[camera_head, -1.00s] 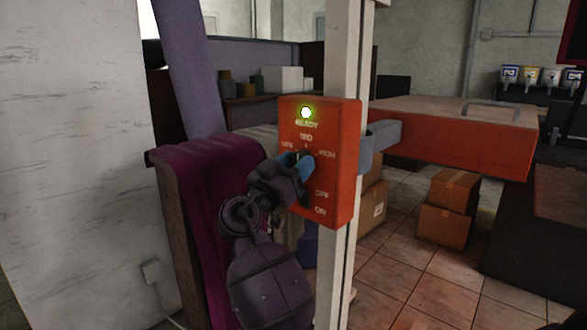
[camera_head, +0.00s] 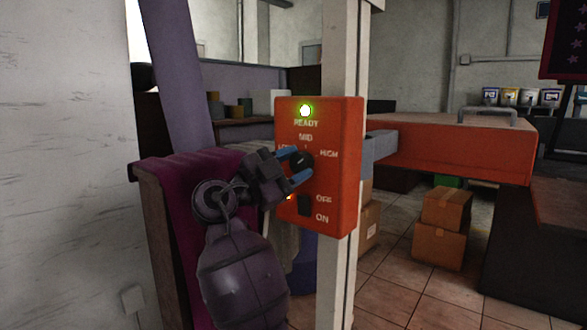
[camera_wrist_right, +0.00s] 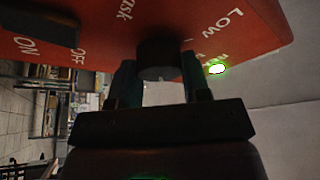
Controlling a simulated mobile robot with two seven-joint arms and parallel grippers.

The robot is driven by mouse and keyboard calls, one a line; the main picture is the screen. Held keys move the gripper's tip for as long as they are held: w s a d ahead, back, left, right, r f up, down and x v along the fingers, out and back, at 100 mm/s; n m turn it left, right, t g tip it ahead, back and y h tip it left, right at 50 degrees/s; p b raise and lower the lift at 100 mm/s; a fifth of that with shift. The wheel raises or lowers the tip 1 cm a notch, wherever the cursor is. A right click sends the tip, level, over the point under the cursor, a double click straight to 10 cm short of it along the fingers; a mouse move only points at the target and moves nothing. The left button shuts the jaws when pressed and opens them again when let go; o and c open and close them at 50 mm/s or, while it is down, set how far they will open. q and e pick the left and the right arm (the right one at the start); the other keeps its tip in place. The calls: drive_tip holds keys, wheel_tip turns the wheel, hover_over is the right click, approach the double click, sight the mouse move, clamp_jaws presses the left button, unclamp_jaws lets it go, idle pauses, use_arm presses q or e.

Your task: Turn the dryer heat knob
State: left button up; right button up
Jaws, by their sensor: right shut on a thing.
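The dryer's red control box (camera_head: 340,190) is fixed on a pale post. It carries a lit green READY light (camera_head: 305,111), LOW, MID and HIGH marks, and an OFF/ON switch (camera_head: 305,206) lower down. The dark heat knob (camera_head: 303,160) sits under MID. My right gripper (camera_head: 299,167) has its blue-tipped fingers on either side of the knob, shut on it. In the right wrist view the round black knob (camera_wrist_right: 158,58) is between the two fingers (camera_wrist_right: 160,80). Which mark the knob points to cannot be told. My left gripper is out of view.
The red dryer head (camera_head: 450,150) extends to the right behind the post (camera_head: 342,60). Stacked cardboard boxes (camera_head: 440,225) stand on the tiled floor. Several colored containers (camera_head: 510,97) stand at the back right. A white wall (camera_head: 65,160) is close on the left.

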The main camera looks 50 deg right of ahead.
drive_tip(key=shift+m+g+y, duration=0.3)
drive_tip(key=shift+m, duration=0.8)
drive_tip(key=o, duration=0.9)
use_arm(q)
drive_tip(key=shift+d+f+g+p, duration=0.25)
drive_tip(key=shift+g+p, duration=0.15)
drive_tip(key=shift+p, duration=0.2)
use_arm(e)
drive_tip(key=v, duration=1.1)
drive_tip(key=shift+r, duration=0.1)
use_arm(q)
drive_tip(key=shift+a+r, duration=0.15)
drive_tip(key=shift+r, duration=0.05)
